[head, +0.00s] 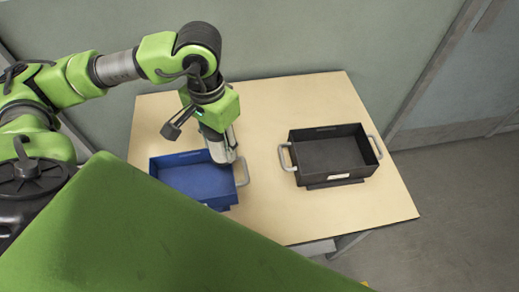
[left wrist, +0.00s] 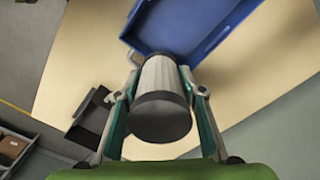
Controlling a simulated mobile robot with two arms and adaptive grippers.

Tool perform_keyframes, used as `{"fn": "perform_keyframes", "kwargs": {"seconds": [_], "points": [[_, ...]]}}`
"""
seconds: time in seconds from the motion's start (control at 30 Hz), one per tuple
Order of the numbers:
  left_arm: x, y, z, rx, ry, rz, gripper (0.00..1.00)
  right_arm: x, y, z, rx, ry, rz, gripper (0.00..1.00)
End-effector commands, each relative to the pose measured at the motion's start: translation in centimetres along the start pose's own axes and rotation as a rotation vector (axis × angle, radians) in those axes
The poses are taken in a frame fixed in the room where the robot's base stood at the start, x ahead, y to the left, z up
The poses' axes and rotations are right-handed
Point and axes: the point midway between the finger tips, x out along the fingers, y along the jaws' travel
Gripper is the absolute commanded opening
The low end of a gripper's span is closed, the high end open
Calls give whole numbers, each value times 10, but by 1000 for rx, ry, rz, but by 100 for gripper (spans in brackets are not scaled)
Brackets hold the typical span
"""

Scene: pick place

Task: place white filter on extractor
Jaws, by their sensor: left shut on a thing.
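A pale grey-white cylinder with dark end caps, the filter (left wrist: 160,78), is between the fingers of my left gripper (left wrist: 160,92) in the left wrist view. Both fingers press on its sides. In the head view my left gripper (head: 223,150) points down over the right side of the blue tray (head: 165,172), near its handle. The blue tray also shows at the top of the left wrist view (left wrist: 160,42). I cannot pick out the extractor in either view. My right gripper is not in view.
A black tray with pale handles (head: 319,180) stands on the right of the wooden table (head: 270,225). Bare table lies between the trays. A wall (head: 300,40) rises behind the table. A brown box (left wrist: 12,148) shows at the lower left of the wrist view.

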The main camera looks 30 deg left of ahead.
Motion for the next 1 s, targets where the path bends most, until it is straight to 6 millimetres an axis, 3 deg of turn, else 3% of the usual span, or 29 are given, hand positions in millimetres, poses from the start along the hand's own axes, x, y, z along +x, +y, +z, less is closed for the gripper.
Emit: {"fn": "perform_keyframes", "kwargs": {"seconds": [0.23,0.43,0.77,1.0], "points": [[20,28,-49,3,-3,3,14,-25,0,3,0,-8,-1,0],[60,42,-75,0,-4,1,14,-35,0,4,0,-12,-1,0],[83,49,-92,0,-1,0,14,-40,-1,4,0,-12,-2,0],[114,49,-92,0,-2,-1,14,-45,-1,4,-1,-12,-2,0]]}}
